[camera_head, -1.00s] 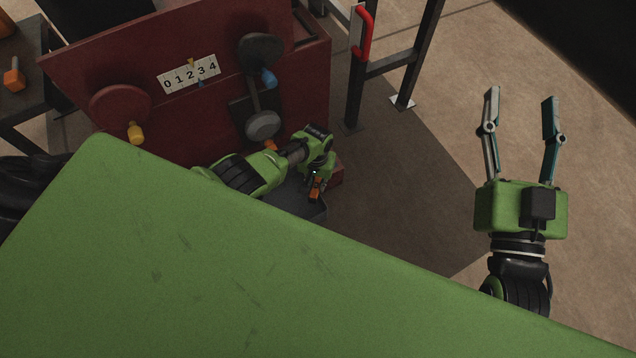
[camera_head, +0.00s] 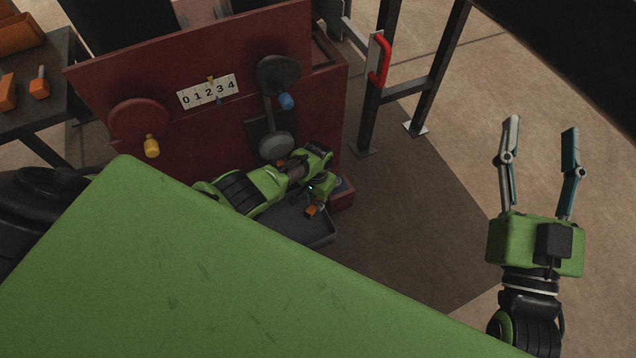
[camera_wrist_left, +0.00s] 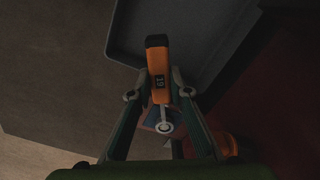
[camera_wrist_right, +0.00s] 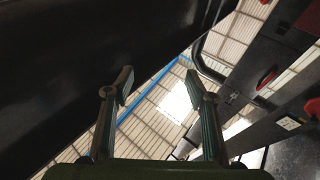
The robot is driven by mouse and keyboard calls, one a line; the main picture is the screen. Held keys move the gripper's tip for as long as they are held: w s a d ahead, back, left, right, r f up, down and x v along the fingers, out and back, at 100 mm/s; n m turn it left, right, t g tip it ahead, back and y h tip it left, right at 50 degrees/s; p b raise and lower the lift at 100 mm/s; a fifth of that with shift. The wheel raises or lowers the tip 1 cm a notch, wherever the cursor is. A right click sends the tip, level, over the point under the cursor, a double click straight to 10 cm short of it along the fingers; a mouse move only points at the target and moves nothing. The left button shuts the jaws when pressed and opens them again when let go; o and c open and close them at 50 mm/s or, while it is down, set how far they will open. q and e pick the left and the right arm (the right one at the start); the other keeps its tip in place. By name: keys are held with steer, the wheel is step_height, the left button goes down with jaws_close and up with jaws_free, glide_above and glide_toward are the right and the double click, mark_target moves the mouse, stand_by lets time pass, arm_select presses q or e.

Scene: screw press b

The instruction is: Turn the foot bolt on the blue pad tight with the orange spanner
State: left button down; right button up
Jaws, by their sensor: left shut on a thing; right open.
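The orange spanner (camera_wrist_left: 158,65), marked 19, lies between the fingers of my left gripper (camera_wrist_left: 160,82) in the left wrist view. The gripper is shut on its handle. The spanner's pale ring end (camera_wrist_left: 164,127) is over a small bluish patch, which may be the blue pad; the foot bolt is not clearly visible. In the head view my left gripper (camera_head: 316,196) is low beside the red machine, with an orange bit of the spanner (camera_head: 312,211) showing. My right gripper (camera_head: 540,150) is open and empty, out to the right over bare floor.
A grey tray (camera_head: 318,236) lies under my left gripper.

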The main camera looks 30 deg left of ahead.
arm_select(q)
steer(key=shift+w+a, duration=0.1)
steer(key=shift+a, duration=0.1)
steer(key=shift+w+a+m, duration=0.1)
steer(key=shift+a+m, duration=0.2)
steer(key=shift+m, duration=0.2)
steer(key=shift+w+a+m+b, duration=0.2)
steer(key=shift+a+m+b, duration=0.15)
steer(key=shift+a+m, duration=0.3)
steer(key=shift+w+a+m+b, duration=0.2)
steer(key=shift+a+m+b, duration=0.15)
steer(key=shift+a+m, duration=0.25)
arm_select(e)
steer(key=s+r+t+y, duration=0.1)
steer(key=s+r+t, duration=0.2)
steer(key=r, duration=0.3)
steer(key=shift+s+t, duration=0.15)
steer(key=shift+t, duration=0.25)
steer(key=shift+r, duration=0.1)
